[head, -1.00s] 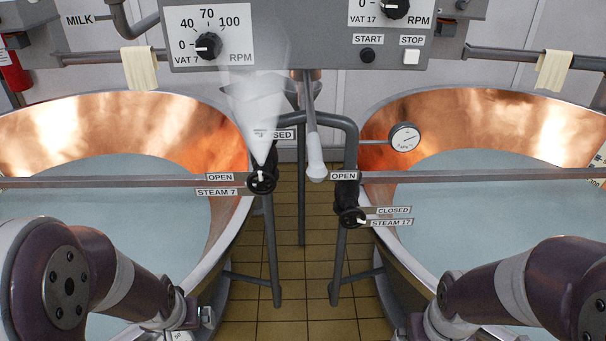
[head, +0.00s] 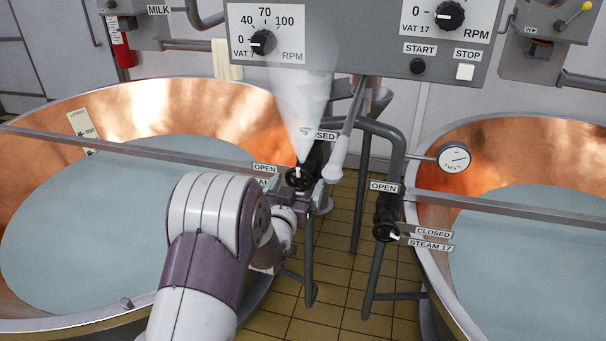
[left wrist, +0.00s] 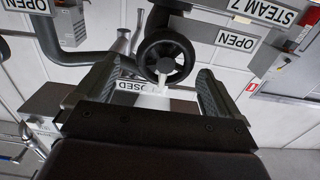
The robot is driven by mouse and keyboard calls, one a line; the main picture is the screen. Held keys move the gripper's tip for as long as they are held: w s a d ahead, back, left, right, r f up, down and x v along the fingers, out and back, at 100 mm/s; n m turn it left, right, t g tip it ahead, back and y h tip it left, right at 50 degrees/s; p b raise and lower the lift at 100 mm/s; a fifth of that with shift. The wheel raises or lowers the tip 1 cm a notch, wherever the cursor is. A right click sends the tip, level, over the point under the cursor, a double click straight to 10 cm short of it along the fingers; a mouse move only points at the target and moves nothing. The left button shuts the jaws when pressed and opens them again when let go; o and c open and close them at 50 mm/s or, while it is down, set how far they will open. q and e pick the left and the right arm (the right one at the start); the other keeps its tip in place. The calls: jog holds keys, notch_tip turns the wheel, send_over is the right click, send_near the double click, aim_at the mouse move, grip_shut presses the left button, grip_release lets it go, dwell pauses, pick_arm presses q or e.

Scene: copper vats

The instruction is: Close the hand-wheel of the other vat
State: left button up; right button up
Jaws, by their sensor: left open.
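The black STEAM 7 hand-wheel (head: 299,178) is on the left vat (head: 120,222), with a white plume rising from it. In the left wrist view the wheel (left wrist: 165,57) appears just beyond my open left fingers (left wrist: 153,86), roughly centred between them; contact is unclear. Its white pointer appears directed towards the partly hidden CLOSED label (left wrist: 132,86). My left gripper (head: 297,199) is just below this wheel in the head view. The STEAM 17 hand-wheel (head: 385,232) is on the right vat (head: 530,215); its white mark points right, towards its CLOSED label (head: 433,232). My right gripper is out of view.
A control panel (head: 350,40) with knobs hangs above. Grey pipes (head: 385,130) and a white-tipped lever (head: 337,165) stand between the vats. Rails (head: 150,150) cross the vats. Tiled floor (head: 335,265) is clear between them.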

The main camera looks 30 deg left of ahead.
aim_at(299, 180)
pick_arm(q)
jog(key=x, duration=0.3)
jog(key=shift+w+a, duration=0.15)
jog(key=shift+a, duration=0.2)
jog(key=shift+d, duration=0.15)
jog(key=c, duration=1)
jog(key=f+m+b, duration=0.1)
jog(key=b, duration=0.2)
jog(key=shift+m, duration=0.4)
jog(key=shift+r+m+b, duration=0.15)
jog(key=shift+m+b, duration=0.25)
jog(key=shift+m, duration=0.1)
jog(key=shift+r, duration=0.15)
jog(key=shift+r+m, duration=0.15)
jog(key=shift+m, duration=0.15)
jog(key=o, duration=1)
